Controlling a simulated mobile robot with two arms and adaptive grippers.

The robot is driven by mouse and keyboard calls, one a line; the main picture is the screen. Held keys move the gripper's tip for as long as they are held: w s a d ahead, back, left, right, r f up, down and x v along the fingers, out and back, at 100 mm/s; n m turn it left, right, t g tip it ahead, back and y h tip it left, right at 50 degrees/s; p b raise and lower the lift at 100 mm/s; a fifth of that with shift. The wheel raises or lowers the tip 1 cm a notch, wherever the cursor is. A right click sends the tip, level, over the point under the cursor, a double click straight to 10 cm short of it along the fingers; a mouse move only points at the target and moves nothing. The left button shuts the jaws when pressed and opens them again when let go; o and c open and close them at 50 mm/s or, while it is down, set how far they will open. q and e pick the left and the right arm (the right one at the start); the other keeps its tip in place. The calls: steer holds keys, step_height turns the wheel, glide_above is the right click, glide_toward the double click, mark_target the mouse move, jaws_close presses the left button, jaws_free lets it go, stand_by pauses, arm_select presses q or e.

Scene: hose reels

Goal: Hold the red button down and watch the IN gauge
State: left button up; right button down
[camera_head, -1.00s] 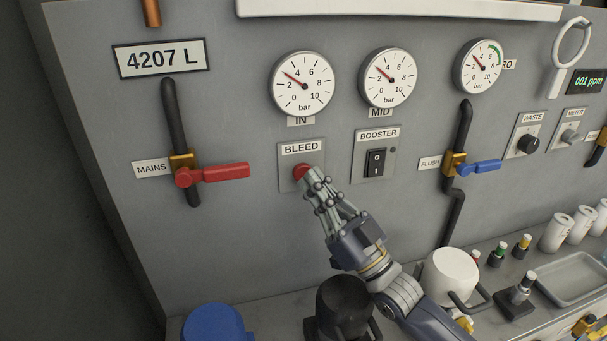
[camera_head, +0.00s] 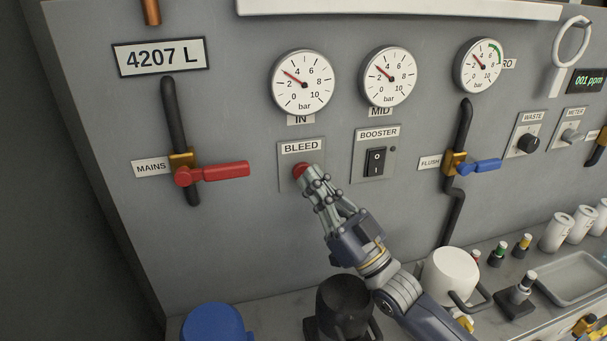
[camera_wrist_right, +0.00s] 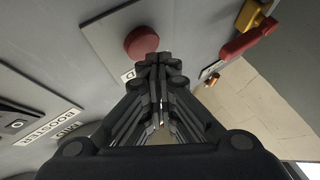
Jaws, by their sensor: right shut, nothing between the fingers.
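The red button (camera_head: 299,170) sits on the BLEED plate (camera_head: 287,184) on the grey panel. My right gripper (camera_head: 309,174) is shut and empty, its fingertips at the button's lower right in the head view. In the right wrist view the button (camera_wrist_right: 141,41) shows just beyond the closed fingertips (camera_wrist_right: 163,60); I cannot tell whether they touch it or how far it is pressed. The IN gauge (camera_head: 303,83) hangs above the plate, its red needle pointing up-left at about 3 bar. My left gripper is not in view.
A red MAINS lever (camera_head: 222,172) lies left of the plate, and a BOOSTER switch (camera_head: 375,162) right of it. The MID gauge (camera_head: 388,77) is beside the IN gauge. A black mug-like object (camera_head: 343,305) and a white one (camera_head: 449,272) stand under my right arm.

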steer(key=shift+w+a+b, duration=0.2)
steer(key=shift+w+b, duration=0.1)
steer(key=shift+w, duration=0.4)
stand_by(2.9)
steer(key=shift+s, duration=0.1)
stand_by(0.5)
steer(key=shift+s+d+p, duration=0.3)
steer(key=shift+s+p, duration=0.15)
steer(key=shift+s, duration=0.35)
steer(key=s, duration=0.1)
steer(key=s+d+p, duration=0.1)
steer(key=s, duration=0.1)
steer(key=s+p, duration=0.1)
steer(key=shift+s+d, duration=0.25)
steer(key=shift+s, duration=0.15)
